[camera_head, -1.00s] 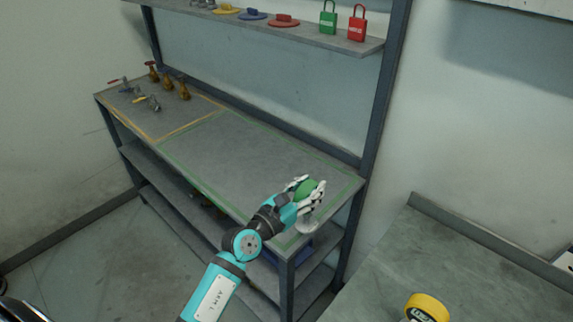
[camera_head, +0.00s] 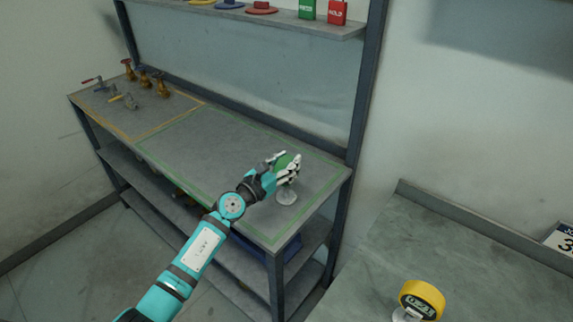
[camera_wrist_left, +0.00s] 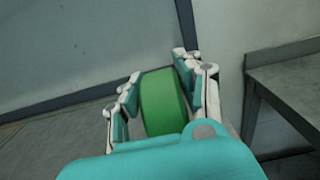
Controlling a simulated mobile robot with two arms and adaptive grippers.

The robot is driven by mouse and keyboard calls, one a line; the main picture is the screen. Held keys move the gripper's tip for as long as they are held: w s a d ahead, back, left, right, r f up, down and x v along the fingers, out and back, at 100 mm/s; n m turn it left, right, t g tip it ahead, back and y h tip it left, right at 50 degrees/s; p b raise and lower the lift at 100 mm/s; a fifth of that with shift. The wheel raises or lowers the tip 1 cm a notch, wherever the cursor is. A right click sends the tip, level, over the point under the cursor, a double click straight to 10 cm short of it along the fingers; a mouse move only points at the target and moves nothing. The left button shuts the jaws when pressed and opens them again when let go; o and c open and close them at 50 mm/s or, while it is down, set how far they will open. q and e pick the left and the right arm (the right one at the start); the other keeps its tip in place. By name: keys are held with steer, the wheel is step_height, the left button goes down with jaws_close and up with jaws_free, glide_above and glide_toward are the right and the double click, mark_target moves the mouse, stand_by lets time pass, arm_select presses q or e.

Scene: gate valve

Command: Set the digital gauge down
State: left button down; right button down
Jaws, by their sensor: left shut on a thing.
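My left gripper (camera_head: 283,165) is shut on a round green gauge (camera_head: 284,160). The gauge has a pale grey stem and round flange (camera_head: 287,196) below it. In the left wrist view the green body (camera_wrist_left: 162,101) sits between the white and teal fingers (camera_wrist_left: 160,92). The gauge is upright over the right end of the workbench, inside the green outline. I cannot tell whether its flange touches the bench top. Its face is hidden. My right gripper is not in view.
The workbench top (camera_head: 215,150) is clear left of the gauge. Several valves (camera_head: 145,82) stand at its far left. A yellow digital gauge (camera_head: 422,298) stands on the right table (camera_head: 450,245).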

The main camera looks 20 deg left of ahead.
arm_select(q)
steer(key=shift+r, duration=0.15)
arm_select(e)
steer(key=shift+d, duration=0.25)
arm_select(q)
steer(key=shift+s+f, duration=0.1)
steer(key=shift+f, duration=0.1)
steer(key=c, duration=0.9)
jaws_free()
steer(key=shift+r, duration=0.15)
steer(key=shift+s, duration=0.15)
steer(key=v, duration=1.1)
steer(key=shift+s+a, duration=0.15)
steer(key=shift+s, duration=0.2)
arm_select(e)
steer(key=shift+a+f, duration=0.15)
arm_select(q)
steer(key=shift+r, duration=0.15)
